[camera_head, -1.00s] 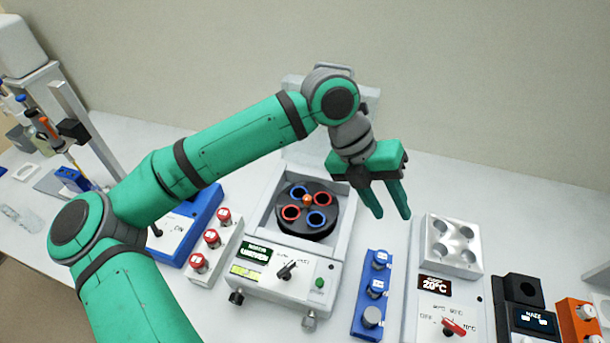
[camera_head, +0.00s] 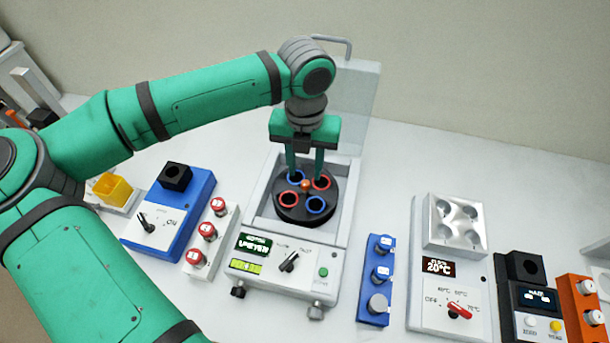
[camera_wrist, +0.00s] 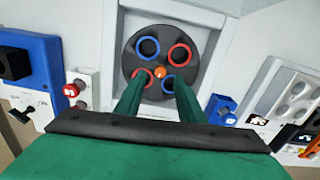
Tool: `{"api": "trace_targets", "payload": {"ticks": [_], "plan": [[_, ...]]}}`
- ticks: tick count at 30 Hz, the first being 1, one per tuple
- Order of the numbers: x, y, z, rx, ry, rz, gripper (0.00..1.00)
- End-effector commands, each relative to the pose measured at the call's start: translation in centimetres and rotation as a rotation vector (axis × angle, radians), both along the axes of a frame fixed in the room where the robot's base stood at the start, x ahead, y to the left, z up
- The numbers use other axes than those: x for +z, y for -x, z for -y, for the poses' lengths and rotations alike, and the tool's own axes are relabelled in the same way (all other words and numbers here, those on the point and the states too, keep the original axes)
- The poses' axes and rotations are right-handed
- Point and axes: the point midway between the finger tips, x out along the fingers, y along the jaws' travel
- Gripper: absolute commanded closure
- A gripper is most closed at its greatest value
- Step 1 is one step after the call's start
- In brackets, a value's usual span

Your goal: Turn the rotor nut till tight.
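The rotor nut is a small orange knob (camera_head: 306,186) at the centre of the dark round rotor (camera_head: 318,217), which has red and blue ringed holes. The rotor sits in the open well of the white centrifuge (camera_head: 262,205). My gripper (camera_head: 305,178) points down over the back of the rotor. Its two green fingers are apart with nothing between them. In the wrist view the nut (camera_wrist: 160,72) shows just beyond and between the fingertips (camera_wrist: 157,85). I cannot tell the exact height of the fingertips above the rotor.
The centrifuge's clear lid (camera_head: 350,100) stands raised behind my gripper. A rack with red-capped items (camera_head: 208,231) is to the left, and a blue rack (camera_head: 376,290) to the right. A heating block (camera_head: 455,235) stands further right. The bench behind it is clear.

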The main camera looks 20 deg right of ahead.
Motion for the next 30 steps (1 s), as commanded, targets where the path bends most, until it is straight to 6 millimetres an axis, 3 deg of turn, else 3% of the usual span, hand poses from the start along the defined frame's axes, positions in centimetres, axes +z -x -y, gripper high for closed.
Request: {"api": "trace_targets", "payload": {"ticks": [3,9,20,25,30], "plan": [[-1.9,0.1,0.1,-0.001,0.001,-0.002,0.65],[-3.8,0.0,0.0,-0.001,0.001,-0.001,0.65],[-4.3,0.0,0.0,-0.001,0.001,0.0,0.65],[-4.3,0.0,0.0,-0.001,0.001,0.0,1.0],[-4.3,0.0,0.0,-0.002,0.001,0.001,1.0]]}}
